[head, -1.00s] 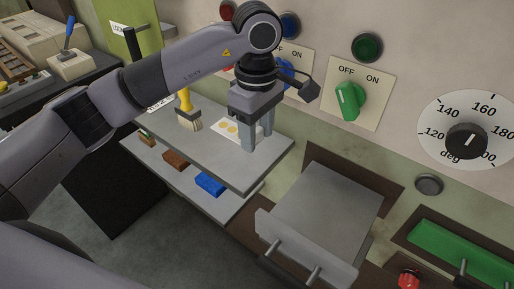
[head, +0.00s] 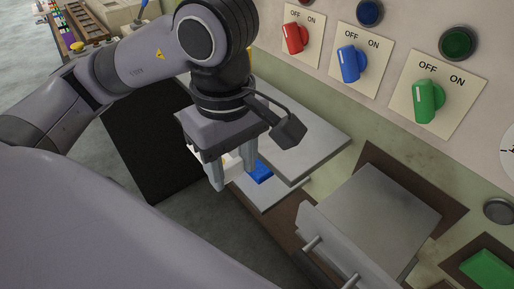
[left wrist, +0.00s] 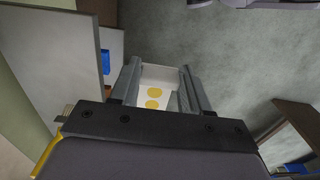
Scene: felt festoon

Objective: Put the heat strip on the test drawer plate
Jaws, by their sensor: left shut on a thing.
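The heat strip, a white card with yellow dots, shows in the left wrist view (left wrist: 157,76) between the fingers. My left gripper (head: 233,174) is shut on it and holds it in the air in front of the shelf. In the head view the fingers and wrist hide most of the strip. The test drawer plate (head: 380,222) is a bare grey plate on a pulled-out drawer, to the right of my gripper. My right gripper is not in view.
Red (head: 295,38), blue (head: 351,62) and green (head: 431,100) switches line the panel above. A green drawer (head: 490,268) lies at lower right.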

